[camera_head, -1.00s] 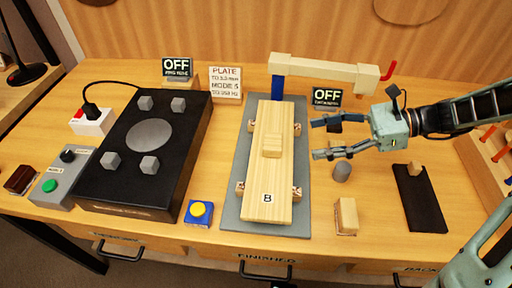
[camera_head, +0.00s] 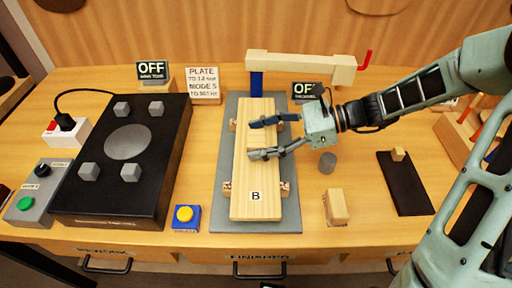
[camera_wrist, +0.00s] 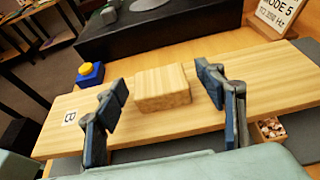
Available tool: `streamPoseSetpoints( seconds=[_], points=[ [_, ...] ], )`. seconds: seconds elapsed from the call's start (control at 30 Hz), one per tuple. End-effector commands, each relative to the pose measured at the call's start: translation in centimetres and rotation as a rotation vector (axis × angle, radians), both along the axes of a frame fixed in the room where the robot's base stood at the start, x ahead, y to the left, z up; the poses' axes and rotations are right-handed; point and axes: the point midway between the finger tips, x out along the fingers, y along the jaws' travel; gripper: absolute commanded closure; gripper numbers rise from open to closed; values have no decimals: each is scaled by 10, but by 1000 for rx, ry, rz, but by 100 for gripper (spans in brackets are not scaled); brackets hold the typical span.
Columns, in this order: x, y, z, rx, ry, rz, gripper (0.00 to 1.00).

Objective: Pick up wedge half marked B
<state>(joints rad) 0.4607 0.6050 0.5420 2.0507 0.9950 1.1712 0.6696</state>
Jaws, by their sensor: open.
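The wedge half marked B (camera_head: 265,178) is a long pale wooden board lying flat on a grey mat (camera_head: 220,206), its B label at the near end. In the wrist view the board (camera_wrist: 95,132) runs across the picture with the B label at left. A small wooden block (camera_wrist: 163,88) sits on top of the board near its middle. My gripper (camera_head: 256,138) is open over the middle of the board. In the wrist view its fingers stand on either side of the small block. I cannot tell whether they touch it.
A clamp-like beam (camera_head: 300,64) with a red handle stands behind the board. A black plate device (camera_head: 85,205) is at left, with a yellow button on a blue box (camera_head: 186,214) beside it. A wooden block (camera_head: 337,205) and grey cylinder (camera_head: 327,162) stand right.

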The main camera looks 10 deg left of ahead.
Motion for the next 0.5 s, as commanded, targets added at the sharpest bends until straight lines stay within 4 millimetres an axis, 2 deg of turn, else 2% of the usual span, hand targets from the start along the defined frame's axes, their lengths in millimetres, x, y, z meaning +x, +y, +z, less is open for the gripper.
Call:
streamPoseSetpoints(
  seconds=[0.1,0.3,0.5],
  points=[
    [-2,7,-3,-1,0,1,36],
    [-2,8,-3,-1,0,0,36],
    [-2,7,-3,-1,0,0,57]
  ],
)
